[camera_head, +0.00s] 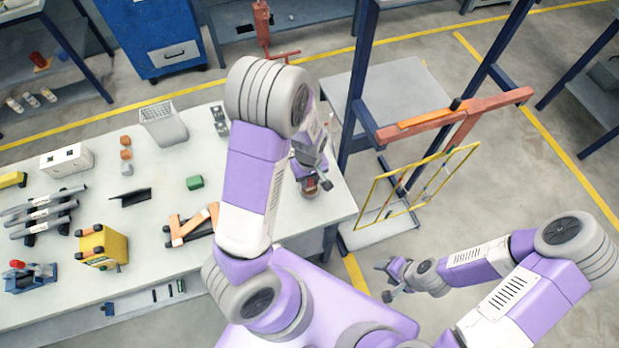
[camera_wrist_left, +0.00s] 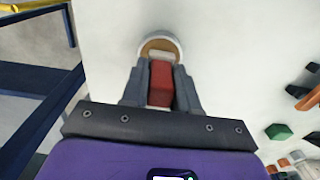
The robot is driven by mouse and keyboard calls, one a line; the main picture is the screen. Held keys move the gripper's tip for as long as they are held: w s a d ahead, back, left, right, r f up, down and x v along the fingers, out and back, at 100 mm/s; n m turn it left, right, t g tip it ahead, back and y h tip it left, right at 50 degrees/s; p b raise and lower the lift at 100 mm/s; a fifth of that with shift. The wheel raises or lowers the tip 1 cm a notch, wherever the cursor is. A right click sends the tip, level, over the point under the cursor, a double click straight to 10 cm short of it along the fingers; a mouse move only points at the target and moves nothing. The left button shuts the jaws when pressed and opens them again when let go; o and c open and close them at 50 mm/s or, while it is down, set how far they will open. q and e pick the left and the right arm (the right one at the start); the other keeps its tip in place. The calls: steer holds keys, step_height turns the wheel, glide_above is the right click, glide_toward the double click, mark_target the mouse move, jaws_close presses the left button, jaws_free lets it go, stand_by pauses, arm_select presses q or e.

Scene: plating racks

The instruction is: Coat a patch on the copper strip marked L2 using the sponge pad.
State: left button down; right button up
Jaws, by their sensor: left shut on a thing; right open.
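My left gripper (camera_head: 312,178) points down over the right end of the white table. In the left wrist view its fingers (camera_wrist_left: 160,92) are shut on a red block (camera_wrist_left: 160,80) with a pale end, which looks like the sponge pad. The pale end is over a round dish (camera_wrist_left: 161,42) with brown contents; I cannot tell whether they touch. The dish is partly hidden in the head view (camera_head: 310,188). An orange, copper-coloured strip (camera_head: 428,118) lies along the stand's crossbar. No L2 mark is readable. My right gripper (camera_head: 385,277) is open and empty right of the table.
A blue stand (camera_head: 357,100) with a red-brown crossbar (camera_head: 490,102) and a hanging yellow wire frame (camera_head: 376,205) stands beyond the table's right edge. Orange pieces (camera_head: 182,233), a green block (camera_head: 194,182), a grey basket (camera_head: 163,124) and a yellow device (camera_head: 102,247) occupy the table.

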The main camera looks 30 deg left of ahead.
arm_select(q)
steer(key=shift+f+b, duration=0.3)
steer(key=shift+f, duration=0.2)
stand_by(1.2)
step_height(320, 180, up, 7)
steer(key=p, duration=0.6)
steer(key=shift+r, duration=0.1)
stand_by(0.8)
steer(key=shift+w+d+f+m+b, duration=0.15)
steer(key=shift+w+f+m+b, duration=0.1)
steer(key=shift+f+m+b, duration=0.1)
steer(key=w+d+f+m+b, duration=0.1)
steer(key=w+m+b, duration=0.1)
steer(key=b, duration=0.2)
steer(key=w+d+f+m+b, duration=0.1)
steer(key=w+d+m+b, duration=0.1)
steer(key=m+b, duration=0.1)
steer(key=w+d+f+m+b, duration=0.1)
steer(key=m+b, duration=0.2)
steer(key=b, duration=0.2)
steer(key=shift+w+d+f+b, duration=0.2)
steer(key=shift+w+d+b, duration=0.1)
steer(key=shift+w, duration=0.1)
steer(key=shift+w+d+m+b, duration=0.15)
steer(key=shift+w+m+b, duration=0.1)
steer(key=shift+m+b, duration=0.4)
steer(key=shift+s, duration=0.1)
